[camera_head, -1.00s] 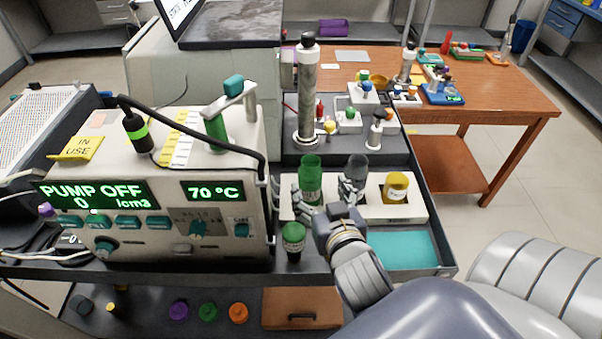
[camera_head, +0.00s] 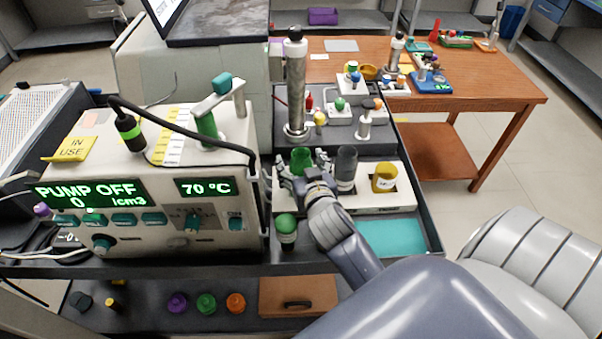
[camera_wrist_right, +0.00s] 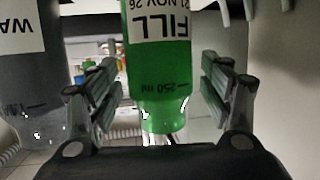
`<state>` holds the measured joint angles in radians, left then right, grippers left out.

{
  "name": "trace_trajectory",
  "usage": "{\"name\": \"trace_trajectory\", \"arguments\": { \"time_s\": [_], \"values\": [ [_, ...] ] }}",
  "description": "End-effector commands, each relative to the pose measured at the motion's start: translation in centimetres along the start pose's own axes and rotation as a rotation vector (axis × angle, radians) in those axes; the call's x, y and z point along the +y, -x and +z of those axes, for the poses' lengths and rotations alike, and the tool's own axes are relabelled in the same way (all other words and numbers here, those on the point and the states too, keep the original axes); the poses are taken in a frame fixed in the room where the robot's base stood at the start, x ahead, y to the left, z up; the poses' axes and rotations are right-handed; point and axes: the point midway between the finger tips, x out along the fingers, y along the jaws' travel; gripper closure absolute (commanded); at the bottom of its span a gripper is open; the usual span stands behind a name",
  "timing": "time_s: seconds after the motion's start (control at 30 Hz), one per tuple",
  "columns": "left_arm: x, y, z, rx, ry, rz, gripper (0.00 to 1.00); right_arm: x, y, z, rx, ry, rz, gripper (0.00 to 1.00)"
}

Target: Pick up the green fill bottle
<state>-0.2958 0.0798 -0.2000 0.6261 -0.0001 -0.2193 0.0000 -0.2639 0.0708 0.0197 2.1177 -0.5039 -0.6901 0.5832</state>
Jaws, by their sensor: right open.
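The green fill bottle (camera_head: 301,159) stands in the white rack (camera_head: 404,200), its lower part hidden behind my right gripper (camera_head: 303,182). In the right wrist view the bottle (camera_wrist_right: 160,60) appears upside down, with its "FILL" label and a "250 ml" mark. It sits between the two open fingers of the right gripper (camera_wrist_right: 162,92). Gaps show on both sides, so the fingers do not appear to press on it. My left gripper is not in view.
A grey bottle (camera_head: 346,168) stands close to the right of the green one, and a yellow bottle (camera_head: 384,177) beyond it. A small green-capped bottle (camera_head: 286,230) stands in front. The pump unit (camera_head: 150,190) is close on the left.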

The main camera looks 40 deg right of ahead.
Motion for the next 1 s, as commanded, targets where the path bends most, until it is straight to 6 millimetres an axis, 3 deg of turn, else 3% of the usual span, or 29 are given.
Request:
{"name": "trace_trajectory", "arguments": {
  "time_s": [0.17, 0.4, 0.43, 0.77, 1.0],
  "values": [
    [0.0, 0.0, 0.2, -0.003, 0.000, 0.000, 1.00, 0.0, 0.0, 0.0, 0.000, 0.000, 0.000, 0.27],
    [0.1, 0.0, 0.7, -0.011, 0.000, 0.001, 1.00, 0.0, 0.0, 0.0, 0.000, -0.001, -0.001, 0.82],
    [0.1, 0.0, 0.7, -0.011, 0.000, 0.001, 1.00, 0.0, 0.0, 0.0, 0.000, -0.001, 0.000, 0.84],
    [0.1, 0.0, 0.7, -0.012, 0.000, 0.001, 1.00, 0.0, 0.2, -0.7, 0.004, -0.002, -0.001, 0.84],
    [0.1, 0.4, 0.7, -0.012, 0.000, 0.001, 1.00, -0.1, 1.5, -5.0, 0.010, -0.004, -0.001, 0.84]
  ]
}}
